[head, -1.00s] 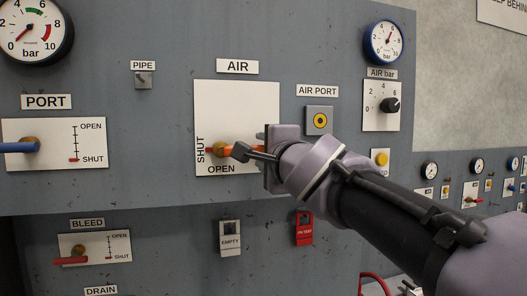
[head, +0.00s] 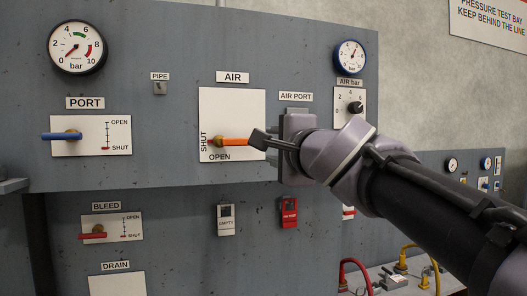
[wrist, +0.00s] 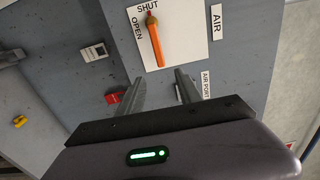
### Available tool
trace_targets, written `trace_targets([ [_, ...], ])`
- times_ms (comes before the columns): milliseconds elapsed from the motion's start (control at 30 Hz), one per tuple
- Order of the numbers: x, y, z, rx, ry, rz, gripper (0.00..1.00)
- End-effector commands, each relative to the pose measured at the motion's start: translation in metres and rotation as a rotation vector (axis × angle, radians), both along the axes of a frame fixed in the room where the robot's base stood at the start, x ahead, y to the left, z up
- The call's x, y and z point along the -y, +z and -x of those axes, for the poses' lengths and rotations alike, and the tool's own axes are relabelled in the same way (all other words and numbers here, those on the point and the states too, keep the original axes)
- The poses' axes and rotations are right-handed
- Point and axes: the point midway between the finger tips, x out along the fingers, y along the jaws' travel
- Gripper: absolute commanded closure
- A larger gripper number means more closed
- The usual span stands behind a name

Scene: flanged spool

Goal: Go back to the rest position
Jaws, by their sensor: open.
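My gripper (head: 262,141) is in front of the AIR panel in the head view, at the right end of the orange AIR lever (head: 235,141). The lever lies level, pointing right from its brass pivot on a white plate (head: 232,110) marked SHUT and OPEN. In the wrist view my gripper (wrist: 160,80) has its two fingers apart with nothing between them. The orange lever (wrist: 156,42) shows beyond the fingertips there, apart from them. My gripper partly covers the area under the AIR PORT label (head: 296,96).
A blue PORT lever (head: 62,136) and a red BLEED lever (head: 92,235) stick out at left. Red (head: 343,265) and yellow hoses lie at lower right.

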Motion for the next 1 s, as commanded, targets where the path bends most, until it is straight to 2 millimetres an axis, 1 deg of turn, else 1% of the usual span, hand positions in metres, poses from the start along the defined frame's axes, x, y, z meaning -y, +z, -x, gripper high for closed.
trace_targets([
  [333, 0.001, 0.000, 0.001, -0.001, 0.000, 0.000, 0.58],
  [367, 0.001, -0.001, 0.001, -0.004, 0.002, 0.001, 0.58],
  [433, -0.005, -0.018, 0.003, -0.042, 0.020, 0.016, 0.58],
  [467, -0.010, -0.033, 0.006, -0.077, 0.037, 0.028, 0.58],
  [533, -0.025, -0.086, 0.021, -0.192, 0.095, 0.085, 0.58],
  [567, -0.027, -0.114, 0.035, -0.242, 0.120, 0.136, 0.58],
  [600, -0.019, -0.152, 0.060, -0.291, 0.145, 0.237, 0.58],
  [667, -0.006, -0.205, 0.098, -0.357, 0.185, 0.390, 0.58],
  [700, 0.002, -0.239, 0.124, -0.403, 0.216, 0.482, 0.58],
  [767, 0.015, -0.289, 0.163, -0.466, 0.265, 0.614, 0.58],
  [800, 0.026, -0.318, 0.188, -0.501, 0.295, 0.698, 0.58],
  [867, 0.040, -0.359, 0.222, -0.549, 0.341, 0.811, 0.58],
  [900, 0.048, -0.382, 0.243, -0.578, 0.370, 0.876, 0.58],
  [1000, 0.063, -0.425, 0.282, -0.635, 0.433, 0.988, 0.58],
])
